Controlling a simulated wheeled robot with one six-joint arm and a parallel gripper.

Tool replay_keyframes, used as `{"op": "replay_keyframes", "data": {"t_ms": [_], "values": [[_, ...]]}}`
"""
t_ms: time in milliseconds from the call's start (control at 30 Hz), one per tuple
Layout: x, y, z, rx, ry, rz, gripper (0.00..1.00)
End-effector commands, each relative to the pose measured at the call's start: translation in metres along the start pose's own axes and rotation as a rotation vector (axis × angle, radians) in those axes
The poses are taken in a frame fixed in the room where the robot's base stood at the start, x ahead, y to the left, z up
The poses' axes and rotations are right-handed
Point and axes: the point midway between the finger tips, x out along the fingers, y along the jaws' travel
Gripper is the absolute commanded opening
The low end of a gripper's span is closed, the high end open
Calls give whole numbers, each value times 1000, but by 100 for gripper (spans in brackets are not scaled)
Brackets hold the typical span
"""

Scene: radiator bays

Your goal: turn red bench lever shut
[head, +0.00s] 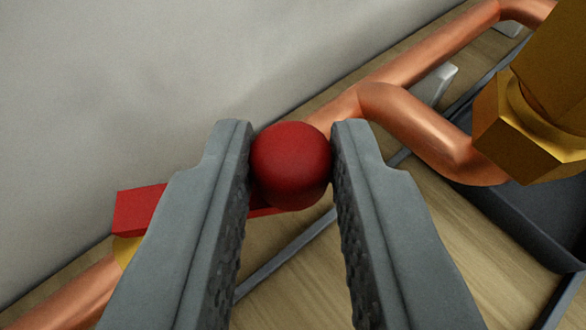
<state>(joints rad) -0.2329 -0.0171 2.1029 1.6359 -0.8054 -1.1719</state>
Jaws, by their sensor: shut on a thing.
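The red lever (140,208) shows at the left, with a flat red arm that runs behind my gripper's left finger to a round red knob (290,160). My gripper (291,165) is shut on the knob, with one ribbed finger on each side of it. A bit of yellow brass (127,250) shows under the lever's left end, on a copper pipe (70,295). The middle of the lever and most of the valve body are hidden behind the left finger.
A copper pipe (430,50) runs to the upper right, with a bent branch (415,125) to a large brass fitting (510,130). A dark tray (530,225) lies below it on the wooden bench (430,215). A grey wall (120,80) stands behind.

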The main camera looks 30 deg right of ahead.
Motion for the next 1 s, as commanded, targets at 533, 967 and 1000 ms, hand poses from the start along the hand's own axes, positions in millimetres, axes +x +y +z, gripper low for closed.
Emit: {"op": "replay_keyframes", "data": {"t_ms": [533, 967, 1000], "values": [[0, 0, 0, 2, 1, 4, 44], [-25, -1, 0, 3, 1, 1, 44], [-32, -1, 0, 4, 1, 1, 44]]}}
